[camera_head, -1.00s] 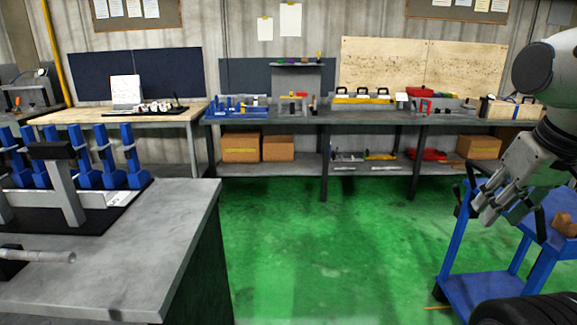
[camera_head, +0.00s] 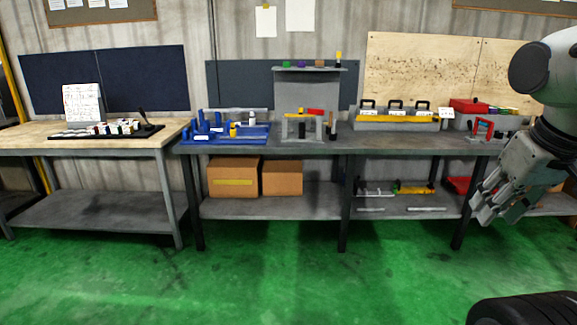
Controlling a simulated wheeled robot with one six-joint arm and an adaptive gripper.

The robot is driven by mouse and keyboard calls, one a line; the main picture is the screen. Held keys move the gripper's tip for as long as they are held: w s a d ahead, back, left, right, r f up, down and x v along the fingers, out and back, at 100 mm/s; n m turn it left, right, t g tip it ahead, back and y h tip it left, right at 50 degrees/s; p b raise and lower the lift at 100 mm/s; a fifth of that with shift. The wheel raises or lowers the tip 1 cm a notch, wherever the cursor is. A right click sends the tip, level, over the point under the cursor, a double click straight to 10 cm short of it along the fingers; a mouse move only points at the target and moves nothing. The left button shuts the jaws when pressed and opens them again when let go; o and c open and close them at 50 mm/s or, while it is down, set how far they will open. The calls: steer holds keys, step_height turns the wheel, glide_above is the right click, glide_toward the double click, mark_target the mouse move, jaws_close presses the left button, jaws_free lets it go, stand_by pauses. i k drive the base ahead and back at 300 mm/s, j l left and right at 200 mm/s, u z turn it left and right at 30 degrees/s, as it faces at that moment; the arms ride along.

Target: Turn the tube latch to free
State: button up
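My gripper (camera_head: 490,205) hangs at the right edge, in front of the back bench and well apart from everything on it. Its fingers point down and to the left and look empty; their gap is not clear. I cannot make out a tube latch for certain. A grey fixture with a red part (camera_head: 314,112) stands at the middle of the back bench. A blue fixture (camera_head: 225,133) with several upright posts sits to its left. A red-handled piece (camera_head: 482,130) is on the bench near my arm. Details are too small to tell.
The long grey bench (camera_head: 400,146) has a lower shelf with cardboard boxes (camera_head: 234,177) and some tools. A wooden-topped table (camera_head: 90,137) stands to the left with a black tray (camera_head: 107,130). The green floor (camera_head: 280,275) in front is clear.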

mark_target(316, 111)
steer(key=i+j, duration=0.15)
steer(key=i, duration=0.5)
steer(key=i+j, duration=0.15)
steer(key=i, duration=2.7)
steer(key=l+z, duration=0.05)
steer(key=l, duration=0.1)
